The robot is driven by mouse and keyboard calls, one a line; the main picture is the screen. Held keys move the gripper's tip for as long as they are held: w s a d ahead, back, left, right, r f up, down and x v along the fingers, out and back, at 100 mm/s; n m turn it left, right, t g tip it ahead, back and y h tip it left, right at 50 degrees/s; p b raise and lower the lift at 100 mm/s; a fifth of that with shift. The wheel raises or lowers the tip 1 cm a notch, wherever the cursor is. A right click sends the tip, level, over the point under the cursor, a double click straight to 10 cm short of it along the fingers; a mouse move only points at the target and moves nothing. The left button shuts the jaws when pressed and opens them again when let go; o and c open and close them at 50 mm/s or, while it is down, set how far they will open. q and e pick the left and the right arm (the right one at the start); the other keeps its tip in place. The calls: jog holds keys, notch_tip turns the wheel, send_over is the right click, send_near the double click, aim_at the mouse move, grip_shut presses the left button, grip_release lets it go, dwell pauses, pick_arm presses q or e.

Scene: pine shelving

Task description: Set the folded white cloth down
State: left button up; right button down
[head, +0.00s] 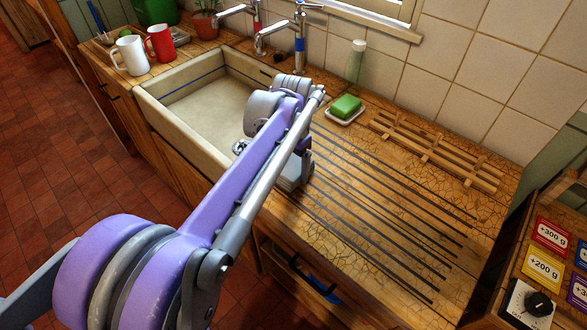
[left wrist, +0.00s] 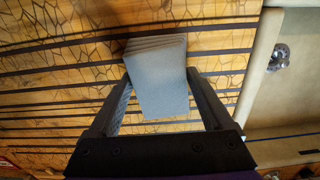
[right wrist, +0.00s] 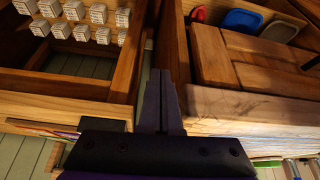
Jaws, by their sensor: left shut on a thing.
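The folded white cloth (left wrist: 162,88) looks grey and layered in the left wrist view. It sits between the two fingers of my left gripper (left wrist: 158,78), which is shut on it, over the grooved wooden drainboard (left wrist: 60,75). I cannot tell whether the cloth touches the board.
The sink (head: 205,90) lies left of the drainboard. A green soap on a white dish (head: 345,113) and a wooden rack (head: 435,150) stand along the back. White and red mugs (head: 131,55) are at the far left. The grooved area toward the front right is clear.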

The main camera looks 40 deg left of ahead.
aim_at(293, 167)
pick_arm(q)
jog(key=shift+f, duration=0.45)
jog(key=shift+f, duration=0.1)
jog(key=o, duration=1)
notch_tip(293, 167, up, 12)
jog(key=shift+r+p, duration=0.15)
jog(key=shift+p, duration=0.5)
